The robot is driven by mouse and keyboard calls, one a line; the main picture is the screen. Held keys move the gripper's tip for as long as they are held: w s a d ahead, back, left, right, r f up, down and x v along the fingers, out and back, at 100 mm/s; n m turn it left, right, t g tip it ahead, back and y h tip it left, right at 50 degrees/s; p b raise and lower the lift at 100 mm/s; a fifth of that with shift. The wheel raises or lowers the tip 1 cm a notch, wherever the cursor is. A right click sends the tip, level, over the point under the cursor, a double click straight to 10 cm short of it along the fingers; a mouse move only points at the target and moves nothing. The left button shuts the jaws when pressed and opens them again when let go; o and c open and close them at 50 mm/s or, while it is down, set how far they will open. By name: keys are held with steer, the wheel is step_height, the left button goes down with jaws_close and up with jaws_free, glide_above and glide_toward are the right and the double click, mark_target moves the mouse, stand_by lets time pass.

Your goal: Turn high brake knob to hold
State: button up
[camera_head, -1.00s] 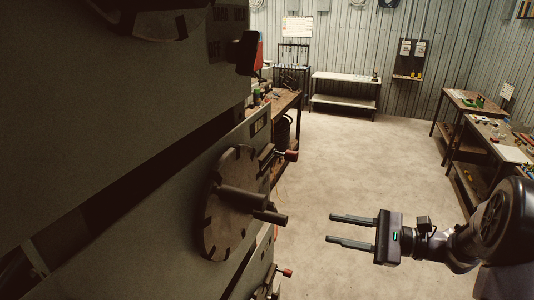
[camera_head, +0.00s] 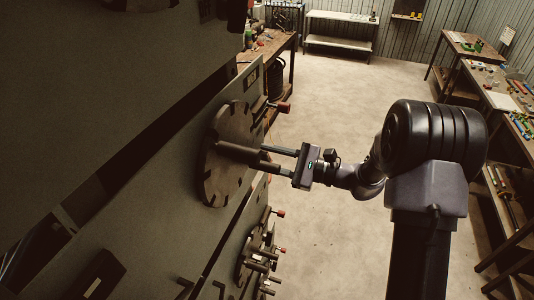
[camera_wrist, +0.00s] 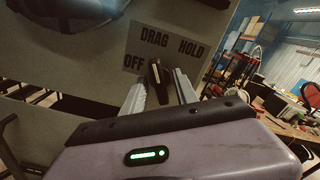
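The knob (camera_wrist: 155,73) is a small dark piece with a brownish edge in the wrist view. It sits just below a plate (camera_wrist: 163,45) lettered OFF, DRAG and HOLD, with its upper end below the word DRAG and right of OFF. Its exact setting is hard to read. My gripper (camera_wrist: 158,82) is open, with one finger on each side of the knob; I cannot tell if they touch it. In the head view my gripper (camera_head: 266,160) points left at the grey machine panel, and I cannot make the knob out there.
A large notched disc (camera_head: 212,178) with a thick dark spindle (camera_head: 237,153) stands out from the panel beside my fingers. A red-tipped handle (camera_head: 284,107) juts out above them. More red-tipped fittings (camera_head: 281,213) are below.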

steer(key=shift+a, duration=0.15)
jaws_close()
steer(key=m, duration=0.5)
steer(key=shift+r+m, duration=0.1)
steer(key=shift+m, duration=0.3)
steer(key=m+p, duration=0.2)
steer(key=m, duration=0.3)
steer(key=shift+m+p, duration=0.3)
steer(key=shift+m, duration=0.4)
